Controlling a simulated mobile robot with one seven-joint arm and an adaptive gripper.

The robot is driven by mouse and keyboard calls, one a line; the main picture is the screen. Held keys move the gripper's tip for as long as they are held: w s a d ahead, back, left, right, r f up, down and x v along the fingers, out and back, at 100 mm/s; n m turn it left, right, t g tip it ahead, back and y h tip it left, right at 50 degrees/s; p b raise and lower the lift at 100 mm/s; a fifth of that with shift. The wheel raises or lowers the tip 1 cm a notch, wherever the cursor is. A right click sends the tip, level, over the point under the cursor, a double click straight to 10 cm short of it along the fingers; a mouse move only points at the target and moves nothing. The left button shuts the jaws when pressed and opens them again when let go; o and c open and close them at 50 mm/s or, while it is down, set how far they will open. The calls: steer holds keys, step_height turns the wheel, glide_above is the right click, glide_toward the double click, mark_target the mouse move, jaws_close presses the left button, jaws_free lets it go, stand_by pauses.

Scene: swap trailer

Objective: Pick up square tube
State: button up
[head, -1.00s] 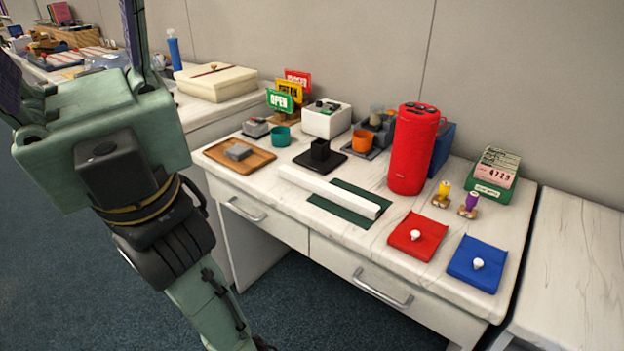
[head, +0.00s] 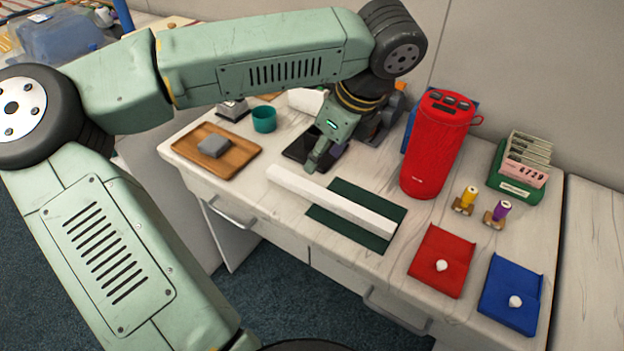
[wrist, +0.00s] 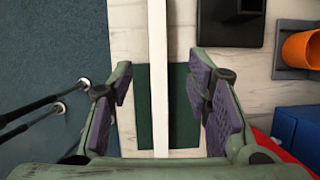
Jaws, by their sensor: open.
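The square tube (head: 330,203) is a long white bar lying on the desk, partly across a dark green mat (head: 352,238). In the wrist view the tube (wrist: 159,70) runs top to bottom between the two fingers of my gripper (wrist: 163,78), with the mat (wrist: 182,110) under its lower part. My gripper (head: 314,166) is open and empty, pointing down by the tube in the head view. Clear gaps show on both sides of the tube, so the fingers are not touching it. The gripper's height above the desk is hard to tell.
A red cylinder (head: 435,150) stands behind the mat's right end. A red pouch (head: 440,260) and a blue pouch (head: 511,293) lie to the right. A wooden tray (head: 232,165) lies at the left. A black tray (wrist: 229,28) and orange cup (wrist: 301,48) sit right of my gripper.

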mark_target(300, 182)
steer(key=shift+y, duration=0.3)
steer(key=x, duration=0.2)
steer(key=p+x, duration=0.1)
steer(key=x, duration=0.1)
steer(key=shift+w+a+f, duration=0.1)
steer(key=shift+w+a, duration=0.05)
steer(key=shift+a, duration=0.35)
steer(key=p+x, duration=0.2)
steer(key=x, duration=0.4)
steer(key=shift+w+f+p, duration=0.2)
steer(key=shift+w+p, duration=0.05)
steer(key=shift+p, duration=0.05)
steer(key=shift+f+b, duration=0.2)
steer(key=shift+b, duration=0.75)
jaws_close()
stand_by(0.3)
